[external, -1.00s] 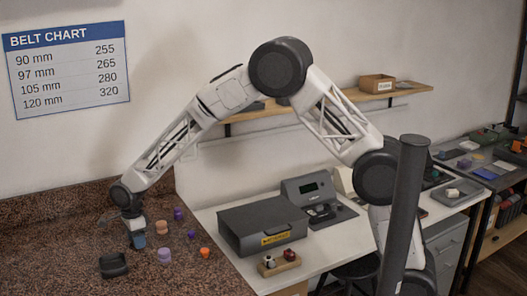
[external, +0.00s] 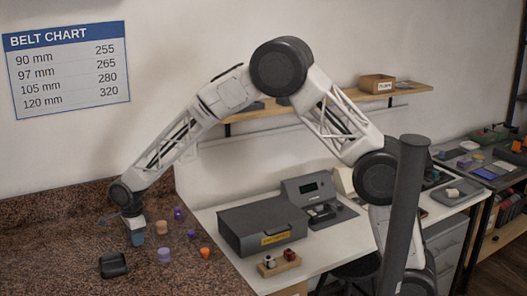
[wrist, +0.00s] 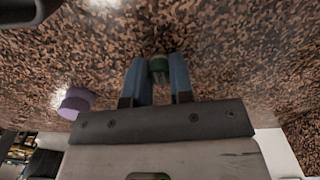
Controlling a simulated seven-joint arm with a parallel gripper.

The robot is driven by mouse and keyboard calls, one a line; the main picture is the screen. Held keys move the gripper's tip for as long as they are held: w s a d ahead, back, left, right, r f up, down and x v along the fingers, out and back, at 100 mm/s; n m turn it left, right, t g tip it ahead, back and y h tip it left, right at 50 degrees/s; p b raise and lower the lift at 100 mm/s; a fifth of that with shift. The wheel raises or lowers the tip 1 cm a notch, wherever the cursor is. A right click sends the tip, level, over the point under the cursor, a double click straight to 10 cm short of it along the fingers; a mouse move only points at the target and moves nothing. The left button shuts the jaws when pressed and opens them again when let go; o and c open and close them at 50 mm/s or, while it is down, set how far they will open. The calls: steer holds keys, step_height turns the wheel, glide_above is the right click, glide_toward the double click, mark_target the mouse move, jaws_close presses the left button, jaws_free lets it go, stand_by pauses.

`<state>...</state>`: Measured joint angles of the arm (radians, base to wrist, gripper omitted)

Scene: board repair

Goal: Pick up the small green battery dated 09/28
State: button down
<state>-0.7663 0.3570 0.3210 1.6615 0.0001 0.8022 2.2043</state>
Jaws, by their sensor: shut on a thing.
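In the wrist view, a small dark green battery (wrist: 158,66) is between the two blue fingers of my gripper (wrist: 160,76), which are shut on it. Its date cannot be read. In the external view, my gripper (external: 136,239) points down low over the brown speckled counter (external: 60,235). The battery is hidden there by the fingers. I cannot tell whether it still touches the counter.
A black case-like object (external: 113,265) lies in front of my gripper. To the right stand an orange-tan cylinder (external: 162,227), a lilac cylinder (external: 165,256), small purple pieces (external: 178,214) and an orange piece (external: 205,253). A lilac cylinder (wrist: 76,103) shows in the wrist view.

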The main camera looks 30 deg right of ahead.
steer(key=shift+r, duration=0.7)
step_height(320, 180, up, 2)
steer(key=shift+s+d, duration=0.1)
steer(key=s+d, duration=0.7)
steer(key=s+d+r, duration=0.1)
steer(key=s+d, duration=0.2)
steer(key=s, duration=0.1)
steer(key=shift+s+d+r, duration=0.1)
steer(key=shift+s+d, duration=0.15)
steer(key=shift+d, duration=0.1)
